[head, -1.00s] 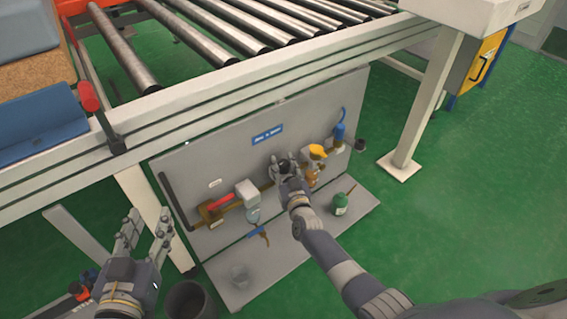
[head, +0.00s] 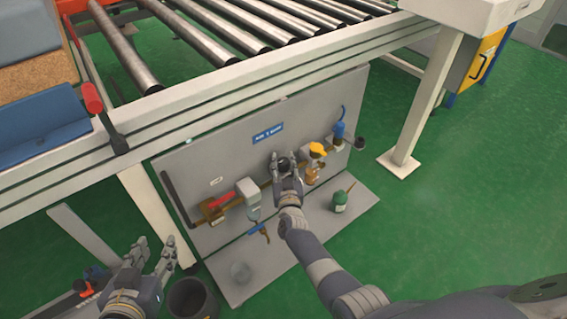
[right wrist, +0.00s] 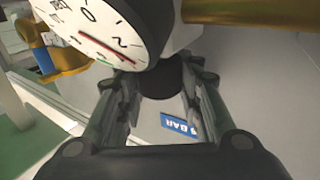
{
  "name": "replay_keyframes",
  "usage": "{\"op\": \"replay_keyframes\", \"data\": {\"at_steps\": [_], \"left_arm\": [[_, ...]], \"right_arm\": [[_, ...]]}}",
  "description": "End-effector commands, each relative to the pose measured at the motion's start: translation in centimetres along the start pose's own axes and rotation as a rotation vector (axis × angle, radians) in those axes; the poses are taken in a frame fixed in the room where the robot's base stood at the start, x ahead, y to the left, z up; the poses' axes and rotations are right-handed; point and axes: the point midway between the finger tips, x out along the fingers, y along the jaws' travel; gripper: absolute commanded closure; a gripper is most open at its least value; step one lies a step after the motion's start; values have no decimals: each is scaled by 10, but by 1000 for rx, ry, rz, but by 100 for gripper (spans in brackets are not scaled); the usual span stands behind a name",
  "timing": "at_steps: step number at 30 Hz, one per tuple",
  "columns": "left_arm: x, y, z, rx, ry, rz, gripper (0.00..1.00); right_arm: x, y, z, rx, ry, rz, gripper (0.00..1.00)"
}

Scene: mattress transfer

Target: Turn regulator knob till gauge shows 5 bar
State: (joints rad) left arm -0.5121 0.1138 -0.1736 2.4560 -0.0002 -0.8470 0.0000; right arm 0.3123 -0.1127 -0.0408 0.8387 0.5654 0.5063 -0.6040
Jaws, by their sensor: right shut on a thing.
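The regulator knob (right wrist: 163,80) is a dark round cap in the right wrist view. My right gripper (right wrist: 163,98) has a finger on each side of it and is shut on it. The gauge (right wrist: 98,32) has a white dial with a red needle and is close by at the upper left. Its dial is cut off and tilted, so I cannot read the pressure surely. In the head view my right gripper (head: 284,163) is at the middle of the grey panel and hides most of the knob and gauge. My left gripper (head: 153,257) is open and empty, left of the panel.
The grey panel (head: 225,150) carries brass piping, a red-handled valve (head: 220,201), a yellow part (head: 317,149) and a blue part (head: 339,130). A green bottle (head: 340,201) stands on its base shelf. The roller conveyor (head: 270,75) overhangs it. A dark bucket (head: 190,299) stands lower left.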

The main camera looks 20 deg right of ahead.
Motion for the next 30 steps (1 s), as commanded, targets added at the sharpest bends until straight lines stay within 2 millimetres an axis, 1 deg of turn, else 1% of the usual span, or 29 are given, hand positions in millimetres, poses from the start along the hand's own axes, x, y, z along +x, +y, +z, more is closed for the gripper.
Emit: {"op": "replay_keyframes", "data": {"at_steps": [1, 7, 8, 9, 10, 22, 26, 30], "left_arm": [[0, 0, 0, 0, 0, 0, 60], [0, 0, 0, 0, -1, 0, 60], [0, 0, 0, 0, -1, 0, 60], [0, 0, 0, 0, -1, 0, 60], [0, 0, 0, 0, -1, 0, 60], [0, -1, -2, 1, 5, -1, 60], [0, 0, -1, 1, 4, -1, 60], [0, 0, -1, 0, 3, 0, 60]], "right_arm": [[2, 0, -5, 0, 9, 1, 90], [3, 0, -5, 0, 10, 1, 90], [3, 0, -5, 0, 10, 1, 60], [3, 0, -5, 0, 10, 1, 51], [2, 0, -5, 0, 9, 1, 45], [-2, 0, -1, 0, 2, -1, 45], [-11, 0, 0, 2, 1, -1, 45], [-28, 0, -1, 2, 2, 0, 45]]}}
